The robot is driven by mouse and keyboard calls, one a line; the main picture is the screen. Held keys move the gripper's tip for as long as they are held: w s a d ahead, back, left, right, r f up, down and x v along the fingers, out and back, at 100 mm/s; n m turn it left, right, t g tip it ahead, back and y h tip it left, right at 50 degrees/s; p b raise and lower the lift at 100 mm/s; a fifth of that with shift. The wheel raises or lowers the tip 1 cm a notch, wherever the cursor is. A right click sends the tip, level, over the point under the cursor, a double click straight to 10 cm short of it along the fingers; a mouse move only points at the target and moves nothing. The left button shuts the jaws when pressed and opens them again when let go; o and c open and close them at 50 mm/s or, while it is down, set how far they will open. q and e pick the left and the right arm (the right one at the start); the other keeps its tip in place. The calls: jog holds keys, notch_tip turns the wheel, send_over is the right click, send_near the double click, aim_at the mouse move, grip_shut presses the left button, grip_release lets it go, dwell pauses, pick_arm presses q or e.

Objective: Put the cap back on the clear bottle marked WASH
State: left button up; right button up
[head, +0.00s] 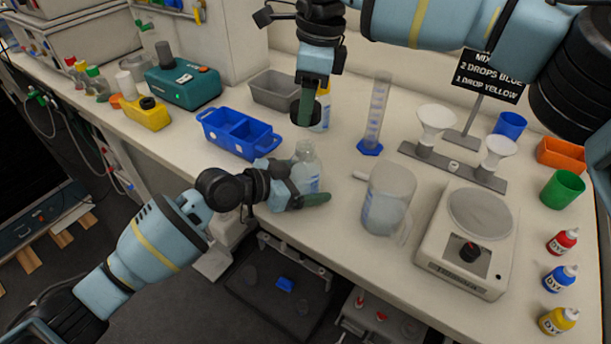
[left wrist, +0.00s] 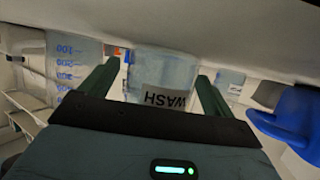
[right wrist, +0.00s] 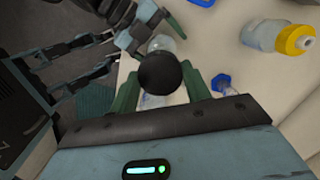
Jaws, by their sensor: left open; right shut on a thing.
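The clear WASH bottle (head: 306,163) stands upright on the bench, its mouth uncovered. Its label reads WASH, upside down, in the left wrist view (left wrist: 165,97). My left gripper (head: 300,188) is open at the bottle, with one green finger on each side of it; whether the fingers touch it I cannot tell. My right gripper (head: 307,105) is shut on a round black cap (right wrist: 165,73), above and apart from the bottle in the head view. The green fingers partly hide the cap (head: 296,117) there.
A blue divided tray (head: 228,145) stands left of the bottle. A graduated jug (head: 388,195) and a scale-like device (head: 455,250) stand to the right. A yellow-capped bottle (right wrist: 265,36) and a tall cylinder (head: 376,115) stand behind. The bench's front edge is close to the bottle.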

pick_arm(q)
jog(key=c, duration=1.5)
pick_arm(e)
send_over(306, 170)
jog(key=w, duration=0.3)
jog(key=shift+s+f, duration=0.1)
jog(key=shift+f, duration=2.4)
jog(key=shift+f, duration=0.1)
jog(key=shift+f, duration=0.8)
jog(key=shift+f, duration=0.55)
